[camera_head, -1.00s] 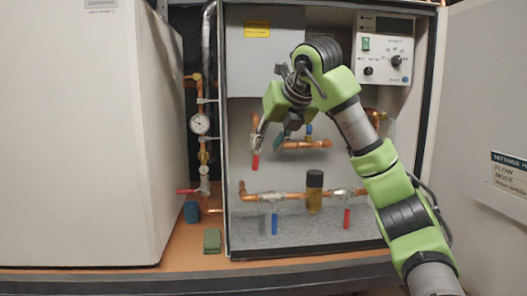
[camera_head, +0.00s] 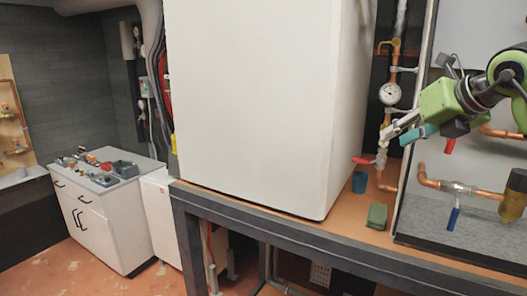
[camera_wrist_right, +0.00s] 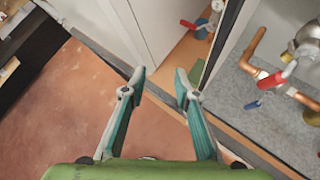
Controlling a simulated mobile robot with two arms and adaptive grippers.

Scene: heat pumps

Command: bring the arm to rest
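My right gripper (camera_head: 402,132) is at the right of the head view, in front of the open heat pump cabinet and near the pressure gauge (camera_head: 390,93). In the right wrist view its two teal fingers (camera_wrist_right: 160,88) are spread apart with nothing between them. My left gripper is not in view.
A large white cabinet (camera_head: 262,100) stands on the dark-framed bench (camera_head: 300,232). Copper pipes with a red-handled valve (camera_head: 363,161) and a blue-handled valve (camera_head: 453,218) are close by. A white drawer unit (camera_head: 105,215) with small parts stands at left. The floor between is clear.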

